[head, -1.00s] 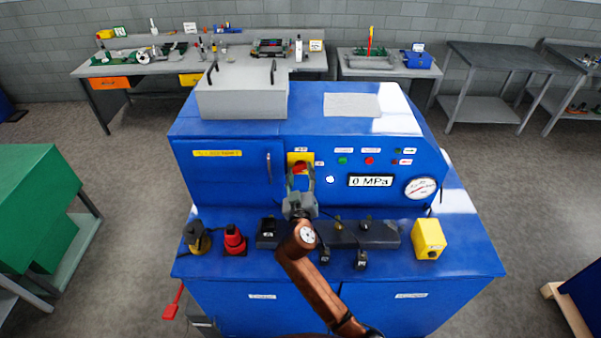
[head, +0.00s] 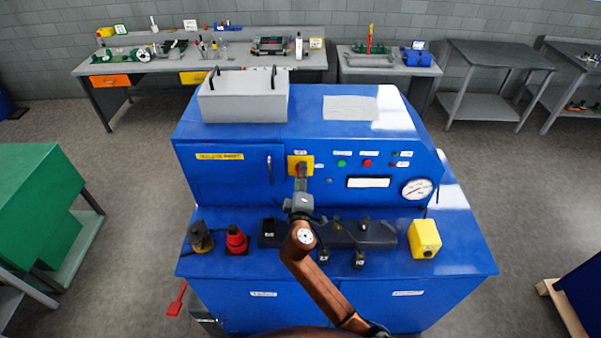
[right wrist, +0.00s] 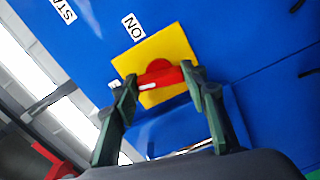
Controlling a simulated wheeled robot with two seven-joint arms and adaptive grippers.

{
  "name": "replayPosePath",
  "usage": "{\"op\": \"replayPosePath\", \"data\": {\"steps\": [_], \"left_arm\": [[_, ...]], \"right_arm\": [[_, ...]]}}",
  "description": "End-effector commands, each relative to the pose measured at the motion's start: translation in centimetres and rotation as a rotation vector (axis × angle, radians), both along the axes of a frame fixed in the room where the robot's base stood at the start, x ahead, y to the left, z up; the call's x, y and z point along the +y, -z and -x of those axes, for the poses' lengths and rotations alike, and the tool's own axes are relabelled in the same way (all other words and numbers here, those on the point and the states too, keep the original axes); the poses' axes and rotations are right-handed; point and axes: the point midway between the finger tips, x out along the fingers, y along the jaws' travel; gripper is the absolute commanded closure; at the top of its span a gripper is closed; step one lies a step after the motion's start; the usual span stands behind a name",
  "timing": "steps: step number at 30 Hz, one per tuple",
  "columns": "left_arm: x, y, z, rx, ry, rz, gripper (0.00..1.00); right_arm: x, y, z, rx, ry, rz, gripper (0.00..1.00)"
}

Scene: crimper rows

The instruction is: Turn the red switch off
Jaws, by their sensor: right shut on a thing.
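The red switch is a red knob (right wrist: 161,76) with a white mark near its left end in the right wrist view, on a square yellow plate (right wrist: 183,44). An ON label (right wrist: 132,27) is beside the plate. In the head view the yellow plate (head: 292,163) is on the blue machine's front panel, and the knob is mostly hidden by my gripper. My right gripper (right wrist: 158,80) is shut on the knob, one finger at each end. It also shows in the head view (head: 301,171). My left gripper is not in view.
The blue machine's panel has a blank white display (head: 369,182), a round gauge (head: 417,189) and small buttons. On the ledge stand a red plug-like part (head: 236,241), a dark block (head: 375,234) and a yellow box (head: 425,240). A green cabinet (head: 40,200) is at left.

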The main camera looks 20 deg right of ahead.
Motion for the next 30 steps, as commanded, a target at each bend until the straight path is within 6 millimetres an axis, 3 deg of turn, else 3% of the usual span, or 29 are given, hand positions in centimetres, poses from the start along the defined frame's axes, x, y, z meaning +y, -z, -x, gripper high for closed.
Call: {"op": "replayPosePath", "data": {"steps": [12,30], "left_arm": [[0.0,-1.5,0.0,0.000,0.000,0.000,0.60],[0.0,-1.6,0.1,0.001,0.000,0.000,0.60]], "right_arm": [[0.0,0.0,0.0,0.063,0.000,0.217,0.84],[0.0,0.1,0.0,0.075,0.000,0.261,0.84]]}}
